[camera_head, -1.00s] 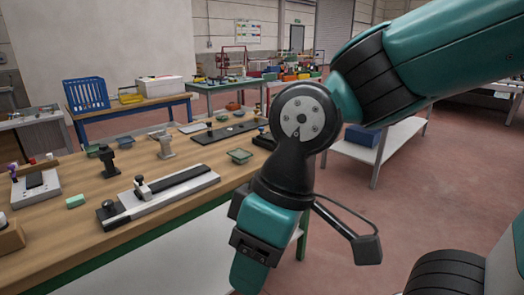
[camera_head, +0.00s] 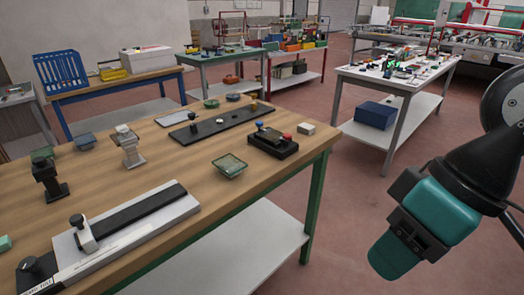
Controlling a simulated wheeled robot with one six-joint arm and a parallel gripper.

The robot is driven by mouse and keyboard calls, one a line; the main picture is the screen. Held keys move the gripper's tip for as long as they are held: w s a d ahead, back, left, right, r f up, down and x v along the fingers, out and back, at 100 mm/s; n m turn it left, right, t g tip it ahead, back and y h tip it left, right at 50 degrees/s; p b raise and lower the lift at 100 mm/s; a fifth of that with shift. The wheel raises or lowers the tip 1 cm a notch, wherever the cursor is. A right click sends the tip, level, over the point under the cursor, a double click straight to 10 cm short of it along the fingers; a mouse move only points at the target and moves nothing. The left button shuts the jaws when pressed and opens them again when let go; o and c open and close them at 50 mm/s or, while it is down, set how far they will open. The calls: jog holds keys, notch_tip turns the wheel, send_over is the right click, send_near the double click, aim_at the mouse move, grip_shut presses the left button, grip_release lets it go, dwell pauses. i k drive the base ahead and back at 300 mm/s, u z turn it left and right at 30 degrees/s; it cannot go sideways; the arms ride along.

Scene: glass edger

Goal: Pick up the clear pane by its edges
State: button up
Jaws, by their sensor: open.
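I cannot clearly make out the clear pane. A flat pale sheet (camera_head: 172,118) lies near the back of the wooden workbench (camera_head: 290,188), and a shallow greenish square dish (camera_head: 230,165) sits near its right side; whether either is or holds the pane, I cannot tell. My gripper (camera_head: 396,258), teal and black, hangs at the right over the open floor, clear of the bench. It is open and touches nothing; no object shows in it. Its fingers are seen at an angle and are hard to tell apart.
A long black-and-white slide fixture (camera_head: 130,232) lies at the bench front. A white table (camera_head: 398,80) stands behind. The floor between is free.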

aim_at(228, 164)
jog(key=u, duration=0.2)
jog(key=i, duration=1)
jog(key=u, duration=0.7)
